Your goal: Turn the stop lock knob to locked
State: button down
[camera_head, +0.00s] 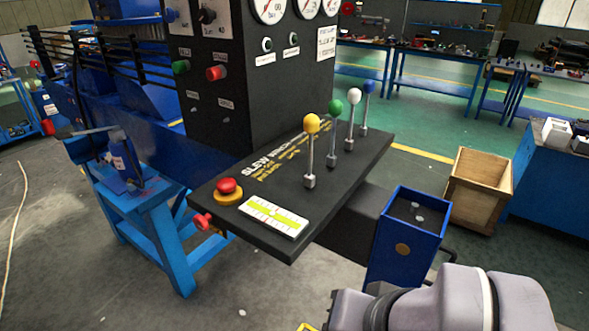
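A black control console carries a sloped panel (221,214). A red mushroom button on a yellow base (228,192) sits at the panel's front left. A red knob (201,221) sticks out from the panel's left front edge. Black rotary knobs (207,16) sit high on the upright cabinet face, cut by the frame's top. I cannot tell which of these is the stop lock knob, nor read its label or setting. My grey arm (455,300) reaches in at the bottom right, apart from the panel. My gripper's fingers do not show.
Levers with yellow (312,123), green (336,106), white (355,96) and blue balls stand on the panel's right. A blue box (405,240) stands right of the panel, a wooden crate (485,190) beyond. A blue stand (165,215) is left. Front floor is mostly clear.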

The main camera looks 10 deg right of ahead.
aim_at(201, 223)
jog(key=i+j+u, duration=0.1)
jog(key=j+u, duration=0.4)
jog(key=i+j+u, duration=0.2)
jog(key=u, duration=0.3)
jog(key=j, duration=0.1)
